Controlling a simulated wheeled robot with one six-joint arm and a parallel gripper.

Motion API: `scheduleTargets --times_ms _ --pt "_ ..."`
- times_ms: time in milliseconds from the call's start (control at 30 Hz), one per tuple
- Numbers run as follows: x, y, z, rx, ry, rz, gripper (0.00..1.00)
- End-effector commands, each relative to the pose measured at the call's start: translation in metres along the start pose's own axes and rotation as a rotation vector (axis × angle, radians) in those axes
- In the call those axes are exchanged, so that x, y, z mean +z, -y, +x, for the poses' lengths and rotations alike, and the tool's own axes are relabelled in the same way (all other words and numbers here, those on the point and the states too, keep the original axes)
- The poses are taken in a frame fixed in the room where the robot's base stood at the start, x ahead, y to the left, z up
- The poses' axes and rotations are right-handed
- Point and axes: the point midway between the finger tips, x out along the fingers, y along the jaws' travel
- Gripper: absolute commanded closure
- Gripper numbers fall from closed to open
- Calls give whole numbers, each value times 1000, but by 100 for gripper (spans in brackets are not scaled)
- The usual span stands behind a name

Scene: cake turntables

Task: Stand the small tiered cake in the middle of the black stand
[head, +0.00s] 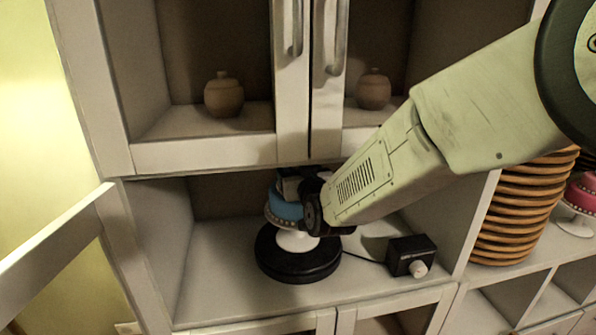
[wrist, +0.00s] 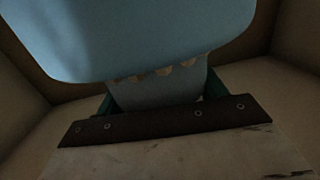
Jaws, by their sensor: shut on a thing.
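The small tiered cake (head: 283,208) is blue with a beaded edge and a white foot (head: 297,241). It appears upright over the black round stand (head: 298,270) inside the open cabinet bay. The foot overlaps the stand's top, but I cannot tell whether it touches. My gripper (head: 290,185) is shut on the cake at its upper part, and the fingertips are partly hidden by my wrist. In the wrist view the blue cake (wrist: 150,35) fills the upper part, with a row of pale beads between the teal fingers.
A black box (head: 411,255) with a white knob sits right of the stand, joined by a cable. A shelf and doors are close above my gripper. Stacked brown plates (head: 520,215) and a pink cake (head: 582,190) are at right. An open door (head: 55,240) is at left.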

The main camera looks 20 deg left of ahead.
Motion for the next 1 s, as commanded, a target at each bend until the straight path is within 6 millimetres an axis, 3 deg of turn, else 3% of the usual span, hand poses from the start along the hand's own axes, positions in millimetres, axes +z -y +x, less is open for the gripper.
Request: scheduleTargets --times_ms 100,133,200,567,667,1000 --pt "1 0 0 0 -3 0 96" --pt "2 0 0 0 0 0 24" --pt "2 0 0 0 0 0 8" --pt "0 0 -3 0 1 0 8" --pt "-1 0 -16 -1 1 0 8" --pt "-1 0 -87 -1 0 0 8"
